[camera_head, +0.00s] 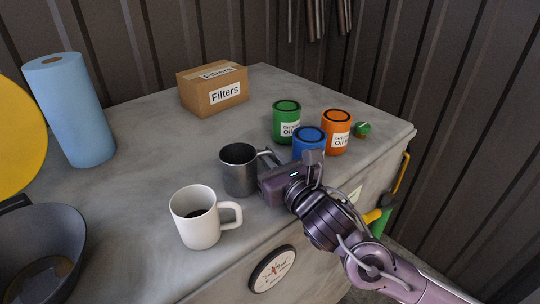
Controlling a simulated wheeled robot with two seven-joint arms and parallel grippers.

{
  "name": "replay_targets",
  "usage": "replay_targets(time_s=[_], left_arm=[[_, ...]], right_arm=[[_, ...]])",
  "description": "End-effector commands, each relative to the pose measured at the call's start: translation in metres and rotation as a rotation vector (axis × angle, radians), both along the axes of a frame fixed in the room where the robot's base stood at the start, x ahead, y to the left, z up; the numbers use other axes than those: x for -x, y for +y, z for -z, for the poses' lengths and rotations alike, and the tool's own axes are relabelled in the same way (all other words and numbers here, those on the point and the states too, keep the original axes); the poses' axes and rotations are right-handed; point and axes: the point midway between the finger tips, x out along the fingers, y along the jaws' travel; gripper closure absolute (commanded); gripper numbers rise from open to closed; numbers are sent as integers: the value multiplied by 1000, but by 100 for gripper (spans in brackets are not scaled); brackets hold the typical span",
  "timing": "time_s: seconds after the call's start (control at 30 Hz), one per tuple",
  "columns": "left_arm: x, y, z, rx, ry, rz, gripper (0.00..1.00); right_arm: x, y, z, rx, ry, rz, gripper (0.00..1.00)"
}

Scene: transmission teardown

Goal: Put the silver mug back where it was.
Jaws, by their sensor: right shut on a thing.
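The silver mug (238,171) is dark grey metal and stands upright on the bench top, or very close above it; I cannot tell which. Its handle points right, toward my right gripper (268,166). My right gripper comes in from the lower right and is shut on the mug at its handle side. The fingertips and most of the handle are partly hidden by the gripper body. My left gripper is not in view.
A white mug (199,226) with dark contents stands just in front left of the silver mug. Blue (309,141), green (286,122) and orange (336,133) cans stand close behind my gripper. A Filters box (213,91), blue paper roll (69,112) and dark bowl (62,240) are farther away.

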Motion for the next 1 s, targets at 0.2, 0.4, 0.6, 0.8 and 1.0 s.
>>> replay_targets(time_s=[0.2, 0.4, 0.6, 0.8, 1.0], left_arm=[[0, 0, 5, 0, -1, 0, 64], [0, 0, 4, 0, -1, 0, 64], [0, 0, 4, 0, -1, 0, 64], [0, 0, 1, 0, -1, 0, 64], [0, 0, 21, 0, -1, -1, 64]], right_arm=[[0, 0, 3, 0, -1, 0, 100], [0, 0, 3, 0, 1, 0, 73], [0, 0, 3, 0, 1, 0, 69], [2, -1, 0, 0, 1, 0, 69], [35, -16, 5, 3, 1, 0, 69]])
